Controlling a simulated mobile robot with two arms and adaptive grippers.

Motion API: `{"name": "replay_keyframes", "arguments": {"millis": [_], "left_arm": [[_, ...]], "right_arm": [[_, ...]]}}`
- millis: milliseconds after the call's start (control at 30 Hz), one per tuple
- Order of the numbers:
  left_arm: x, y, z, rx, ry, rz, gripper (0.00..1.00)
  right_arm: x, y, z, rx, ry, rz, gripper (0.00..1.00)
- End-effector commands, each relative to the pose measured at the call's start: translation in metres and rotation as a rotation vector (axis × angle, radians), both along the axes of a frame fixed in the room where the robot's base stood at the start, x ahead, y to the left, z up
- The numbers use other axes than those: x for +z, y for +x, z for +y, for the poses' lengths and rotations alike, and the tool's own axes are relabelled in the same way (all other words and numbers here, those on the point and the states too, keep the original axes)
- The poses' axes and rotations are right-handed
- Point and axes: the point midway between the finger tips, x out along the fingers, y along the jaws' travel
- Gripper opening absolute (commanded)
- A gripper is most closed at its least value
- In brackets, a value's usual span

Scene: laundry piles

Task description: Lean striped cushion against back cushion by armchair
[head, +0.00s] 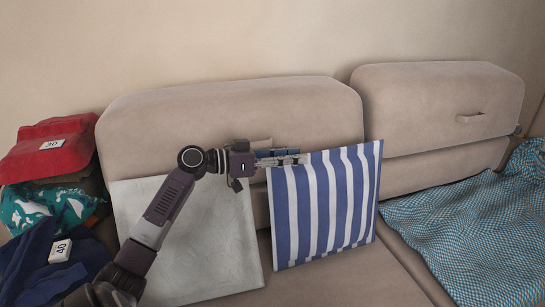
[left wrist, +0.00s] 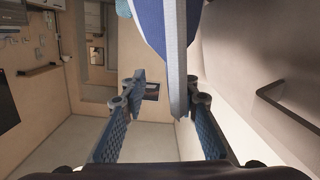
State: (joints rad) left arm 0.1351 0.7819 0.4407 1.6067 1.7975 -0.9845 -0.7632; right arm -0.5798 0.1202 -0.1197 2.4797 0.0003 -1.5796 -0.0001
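The blue-and-white striped cushion (head: 325,200) stands on the sofa seat, tilted back near the left back cushion (head: 235,108); whether it touches that back cushion cannot be told. My left gripper (head: 282,158) is at its upper left corner. In the left wrist view, the striped cushion's edge (left wrist: 177,55) reaches between the fingers of my left gripper (left wrist: 165,100). The fingers are spread, with a clear gap on the left side of the edge and little on the right. My right gripper is not in view. No armchair can be identified.
A pale cushion (head: 205,245) leans behind my left arm. Folded clothes, including a red piece (head: 50,143) and dark blue piece (head: 45,265), lie at left. A teal patterned blanket (head: 480,225) covers the right seat. Another back cushion (head: 435,105) stands at right. Seat space before the striped cushion is bare.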

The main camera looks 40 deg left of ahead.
Motion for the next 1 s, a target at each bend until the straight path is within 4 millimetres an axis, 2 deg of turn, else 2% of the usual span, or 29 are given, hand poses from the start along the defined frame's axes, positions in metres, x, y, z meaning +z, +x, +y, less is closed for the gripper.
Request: {"name": "replay_keyframes", "arguments": {"millis": [300, 500, 867, 1000], "left_arm": [[0.006, -0.057, 0.033, 0.003, -0.002, -0.002, 0.28], [0.009, -0.079, 0.047, 0.001, -0.001, -0.002, 0.28], [0.012, -0.085, 0.050, 0.001, -0.001, -0.004, 0.28], [0.030, -0.085, 0.050, 0.001, -0.001, -0.004, 0.28]], "right_arm": [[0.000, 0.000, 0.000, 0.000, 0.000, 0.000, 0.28], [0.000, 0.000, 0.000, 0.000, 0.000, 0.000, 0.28], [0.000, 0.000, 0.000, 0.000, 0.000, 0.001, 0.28], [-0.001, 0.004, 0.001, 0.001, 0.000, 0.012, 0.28]]}}
